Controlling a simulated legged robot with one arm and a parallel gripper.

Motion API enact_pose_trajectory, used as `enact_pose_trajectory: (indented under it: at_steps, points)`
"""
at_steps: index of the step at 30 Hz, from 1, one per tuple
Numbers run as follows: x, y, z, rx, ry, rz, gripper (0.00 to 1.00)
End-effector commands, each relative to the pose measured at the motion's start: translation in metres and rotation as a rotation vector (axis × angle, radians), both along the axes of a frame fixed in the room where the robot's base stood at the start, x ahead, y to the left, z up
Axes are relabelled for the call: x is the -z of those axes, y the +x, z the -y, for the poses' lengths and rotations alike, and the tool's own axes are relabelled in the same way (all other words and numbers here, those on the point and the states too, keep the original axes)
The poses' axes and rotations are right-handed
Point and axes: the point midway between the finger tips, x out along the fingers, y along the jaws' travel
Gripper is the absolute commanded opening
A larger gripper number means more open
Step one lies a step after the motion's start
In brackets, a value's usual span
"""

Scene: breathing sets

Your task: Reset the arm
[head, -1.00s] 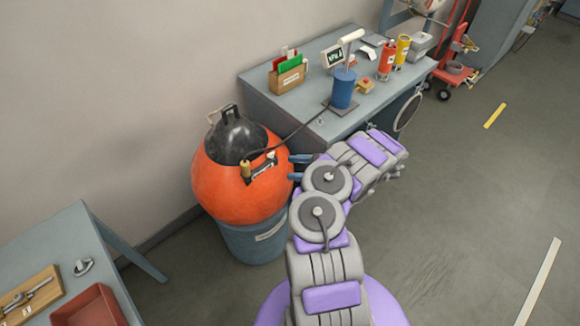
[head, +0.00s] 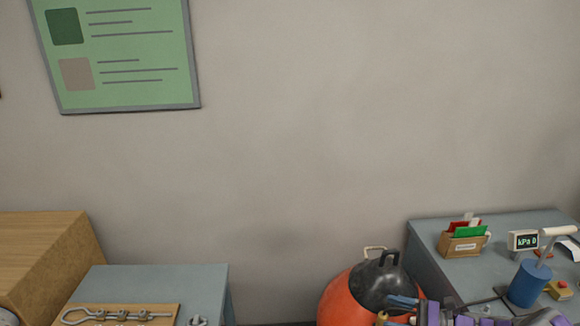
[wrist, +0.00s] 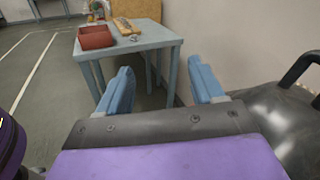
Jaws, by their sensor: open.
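My gripper (wrist: 163,78) shows in the wrist view with its two blue fingers wide apart and nothing between them. In the head view my gripper (head: 393,309) is partly cut off at the lower right. It overlaps the right side of an orange rounded vessel (head: 340,301) with a black top (head: 384,282). I cannot tell whether it touches the vessel. The black top (wrist: 285,115) also shows close by at the right of the wrist view. Most of my arm is below the head view's edge.
A grey bench (head: 425,245) at right holds a card box (head: 462,245), a kPa display (head: 522,240) and a blue pump (head: 529,284). A table (head: 150,285) stands at lower left; the wrist view shows a red tray (wrist: 95,37) on it. Open floor (wrist: 40,80) lies left of that table.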

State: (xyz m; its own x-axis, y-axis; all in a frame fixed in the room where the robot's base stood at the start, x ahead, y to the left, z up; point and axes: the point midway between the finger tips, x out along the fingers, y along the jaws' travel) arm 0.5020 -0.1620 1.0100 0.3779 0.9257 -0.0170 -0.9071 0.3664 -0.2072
Motion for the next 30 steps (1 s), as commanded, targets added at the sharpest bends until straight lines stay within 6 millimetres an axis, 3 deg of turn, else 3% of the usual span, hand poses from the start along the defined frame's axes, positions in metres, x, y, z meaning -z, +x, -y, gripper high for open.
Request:
enact_pose_trajectory:
  at_steps: [1,8,15,24,30]
  points:
    - [-0.019,0.001,-0.021,-0.059,-0.021,0.029,0.67]
    - [-0.080,-0.016,-0.102,-0.305,-0.145,0.145,0.67]
    - [-0.123,-0.059,-0.170,-0.551,-0.305,0.262,0.67]
    - [-0.151,-0.135,-0.222,-0.838,-0.542,0.401,0.67]
    - [-0.157,-0.186,-0.233,-1.006,-0.719,0.487,0.67]
